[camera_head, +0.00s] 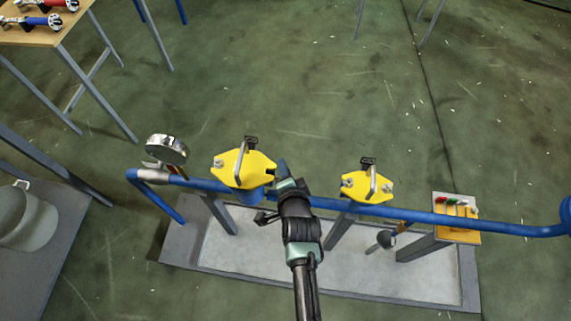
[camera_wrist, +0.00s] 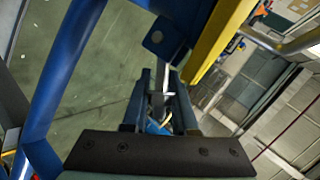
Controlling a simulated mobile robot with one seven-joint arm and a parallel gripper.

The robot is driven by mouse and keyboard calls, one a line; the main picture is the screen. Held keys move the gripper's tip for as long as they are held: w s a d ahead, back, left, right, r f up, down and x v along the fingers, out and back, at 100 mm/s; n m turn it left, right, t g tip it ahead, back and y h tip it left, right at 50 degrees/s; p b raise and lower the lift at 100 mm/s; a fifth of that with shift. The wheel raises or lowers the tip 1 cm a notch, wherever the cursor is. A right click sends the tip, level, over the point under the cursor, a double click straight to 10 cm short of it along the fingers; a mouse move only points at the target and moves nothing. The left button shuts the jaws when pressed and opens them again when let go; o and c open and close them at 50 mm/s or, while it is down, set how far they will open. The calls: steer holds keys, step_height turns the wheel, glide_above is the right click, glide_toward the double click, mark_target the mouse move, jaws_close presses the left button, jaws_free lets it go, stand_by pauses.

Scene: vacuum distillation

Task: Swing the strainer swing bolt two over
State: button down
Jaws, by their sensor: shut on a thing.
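Two strainers with yellow covers stand on the blue pipe in the head view: the left cover (camera_head: 243,168) and the right cover (camera_head: 367,187). Each has a metal bar handle and bolt ends at its sides. My gripper is at the right side of the left strainer; its fingertips are hidden by my wrist in the head view. In the wrist view my gripper (camera_wrist: 161,85) is shut on a thin pale metal rod (camera_wrist: 167,78), which looks like a swing bolt. The yellow cover's edge (camera_wrist: 215,40) and a blue lug (camera_wrist: 165,38) are close to the fingers.
The blue pipe (camera_head: 420,216) runs across above a grey tray (camera_head: 400,277). A round gauge (camera_head: 167,149) is at left. A yellow panel (camera_head: 456,218) with coloured tags is at right. A pale bucket (camera_head: 25,218) stands at far left.

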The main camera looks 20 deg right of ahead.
stand_by(0.4)
steer(key=c, duration=0.9)
jaws_free()
steer(key=shift+c, duration=0.2)
steer(key=p+v, duration=0.2)
steer(key=v, duration=1.1)
